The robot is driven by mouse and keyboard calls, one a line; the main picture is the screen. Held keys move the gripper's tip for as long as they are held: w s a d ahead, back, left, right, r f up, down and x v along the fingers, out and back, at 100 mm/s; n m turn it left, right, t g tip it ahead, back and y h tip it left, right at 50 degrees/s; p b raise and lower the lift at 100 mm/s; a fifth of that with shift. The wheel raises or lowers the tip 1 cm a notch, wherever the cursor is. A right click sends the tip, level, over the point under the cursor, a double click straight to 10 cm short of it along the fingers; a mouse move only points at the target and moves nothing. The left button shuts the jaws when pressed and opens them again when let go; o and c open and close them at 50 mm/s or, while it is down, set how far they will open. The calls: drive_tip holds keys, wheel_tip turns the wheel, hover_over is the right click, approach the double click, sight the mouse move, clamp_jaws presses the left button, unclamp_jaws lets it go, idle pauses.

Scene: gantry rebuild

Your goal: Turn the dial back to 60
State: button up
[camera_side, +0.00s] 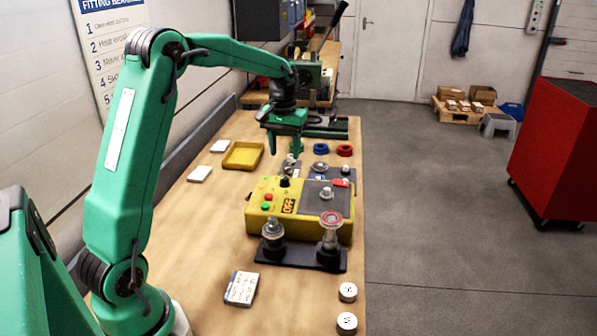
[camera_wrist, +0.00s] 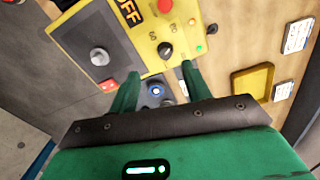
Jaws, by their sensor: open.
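The dial is a black knob (camera_side: 285,182) on the far edge of the yellow control box (camera_side: 262,222). In the wrist view the dial (camera_wrist: 165,50) sits on the yellow face just beyond my fingertips, with small dark markings beside it, too small to read surely. Which marking it points to I cannot tell. My gripper (camera_side: 284,152) hangs above and behind the box, fingers downward, apart from the dial. In the wrist view my gripper (camera_wrist: 160,76) is open, its fingers spread on either side below the dial, with nothing between them touching.
The box also carries an OFF display (camera_side: 288,206), a red button (camera_side: 267,197) and a grey plate with a silver knob (camera_side: 326,193). A black base with two upright fittings (camera_side: 300,255) stands in front. A yellow tray (camera_side: 243,156) lies left. The front-left bench is mostly clear.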

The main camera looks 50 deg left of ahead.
sight(284, 178)
drive_tip(key=shift+w+a+f, duration=0.35)
drive_tip(key=shift+a+f, duration=0.35)
drive_tip(key=shift+f, duration=0.15)
drive_tip(key=shift+f, duration=3.75)
drive_tip(key=c, duration=1)
